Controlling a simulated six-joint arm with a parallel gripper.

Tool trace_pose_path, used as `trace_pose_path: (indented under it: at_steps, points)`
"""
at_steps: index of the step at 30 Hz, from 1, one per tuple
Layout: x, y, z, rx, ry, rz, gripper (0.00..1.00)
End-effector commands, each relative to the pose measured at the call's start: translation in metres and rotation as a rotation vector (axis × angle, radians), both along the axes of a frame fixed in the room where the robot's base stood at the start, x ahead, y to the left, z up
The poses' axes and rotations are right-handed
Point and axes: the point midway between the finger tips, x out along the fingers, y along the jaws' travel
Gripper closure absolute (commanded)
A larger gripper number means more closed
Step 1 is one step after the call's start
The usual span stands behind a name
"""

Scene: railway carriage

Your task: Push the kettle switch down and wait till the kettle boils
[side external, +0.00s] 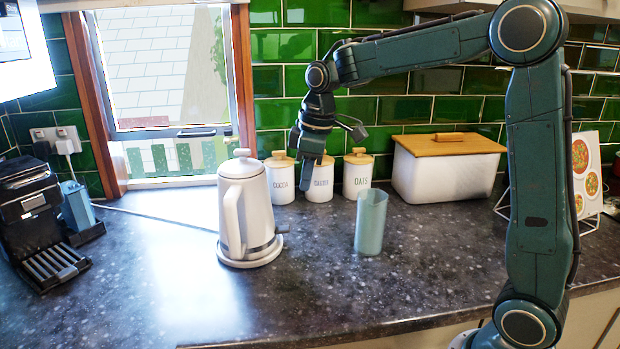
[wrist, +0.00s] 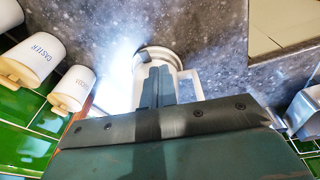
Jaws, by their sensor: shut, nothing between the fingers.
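The white kettle (side external: 243,205) stands upright on its base on the dark counter, left of centre in the side view, with its handle facing the camera. A small grey lever, seemingly the switch (side external: 281,229), sticks out at the right of its foot; its up or down position is too small to tell. My gripper (side external: 308,170) is shut and empty, pointing down in the air to the right of the kettle, apart from it. In the wrist view the shut fingers (wrist: 157,85) overlap the white kettle (wrist: 172,57) and hide part of it.
Several white lidded canisters (side external: 319,183) stand behind my gripper by the green tiles. A pale green cup (side external: 371,222) stands right of the kettle. A bread bin (side external: 446,168) is at the back right, a black coffee machine (side external: 40,220) at the left. The front counter is clear.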

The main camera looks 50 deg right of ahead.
Motion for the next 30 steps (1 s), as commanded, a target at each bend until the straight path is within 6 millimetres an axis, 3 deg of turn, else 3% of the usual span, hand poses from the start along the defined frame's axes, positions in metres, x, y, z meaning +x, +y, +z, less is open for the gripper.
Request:
trace_pose_path:
  at_steps: [12, 19, 30]
  points:
    - [0.056, -0.023, -0.046, 0.002, 0.07, 0.132, 1.0]
    - [0.067, -0.028, -0.058, 0.004, 0.085, 0.164, 1.0]
    - [0.068, -0.028, -0.059, 0.004, 0.085, 0.168, 1.0]
